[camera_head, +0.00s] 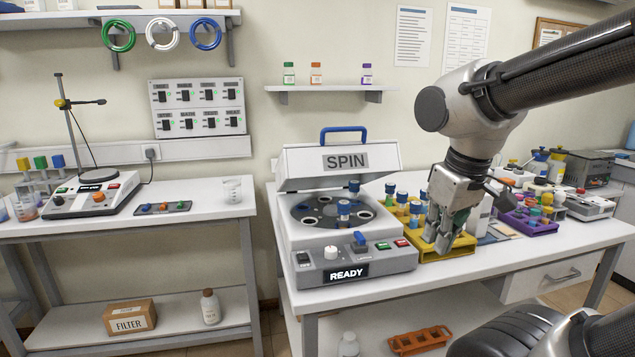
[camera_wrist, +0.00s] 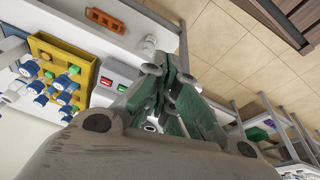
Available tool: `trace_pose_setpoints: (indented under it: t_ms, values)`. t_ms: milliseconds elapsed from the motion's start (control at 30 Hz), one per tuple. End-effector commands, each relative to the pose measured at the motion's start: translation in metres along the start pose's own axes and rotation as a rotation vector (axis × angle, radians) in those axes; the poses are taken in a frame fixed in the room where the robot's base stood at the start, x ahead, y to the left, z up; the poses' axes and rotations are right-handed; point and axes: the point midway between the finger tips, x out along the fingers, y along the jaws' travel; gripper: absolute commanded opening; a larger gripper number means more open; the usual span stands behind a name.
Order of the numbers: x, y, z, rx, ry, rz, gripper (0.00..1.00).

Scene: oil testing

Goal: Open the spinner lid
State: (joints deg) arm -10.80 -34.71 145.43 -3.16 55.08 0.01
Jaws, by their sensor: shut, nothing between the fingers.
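The spinner (camera_head: 350,245) is a white and grey machine on the right-hand bench, with a READY display on its front. Its lid (camera_head: 300,163), marked SPIN and with a blue handle (camera_head: 343,130) on top, stands raised at the back. The dark rotor (camera_head: 372,212) below is exposed and holds blue-capped tubes. My gripper (camera_head: 442,250) is to the right of the spinner, pointing down over the yellow rack, apart from the lid. Its green-grey fingers also show in the wrist view (camera_wrist: 172,72), shut and empty. The lid does not show in the wrist view.
The yellow rack (camera_head: 467,246) with blue-capped tubes stands right of the spinner, close to my gripper. A purple rack (camera_head: 541,228) is farther right. An orange rack (camera_head: 420,340) lies on the lower shelf. A wall shelf (camera_head: 330,89) with small bottles hangs above the spinner.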

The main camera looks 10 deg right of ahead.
Motion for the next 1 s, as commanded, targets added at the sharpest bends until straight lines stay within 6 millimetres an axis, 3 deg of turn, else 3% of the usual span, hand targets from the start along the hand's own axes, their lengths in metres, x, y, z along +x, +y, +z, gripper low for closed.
trace_pose_setpoints:
  t_ms: [167, 267, 367, 500, 633, 800, 1000]
  values:
    - [0.014, -0.004, -0.042, -0.339, -0.025, 0.079, 0.0]
    - [0.021, -0.01, -0.076, -0.655, -0.02, 0.142, 0.0]
    - [0.026, -0.021, -0.114, -1.01, -0.009, 0.21, 0.0]
    - [0.031, -0.049, -0.171, -1.624, 0.004, 0.332, 0.0]
    - [0.024, -0.072, -0.218, -2.203, -0.002, 0.49, 0.0]
    - [0.009, -0.091, -0.245, -2.681, -0.038, 0.664, 0.0]
    - [0.01, -0.094, -0.249, -2.849, -0.077, 0.705, 0.0]
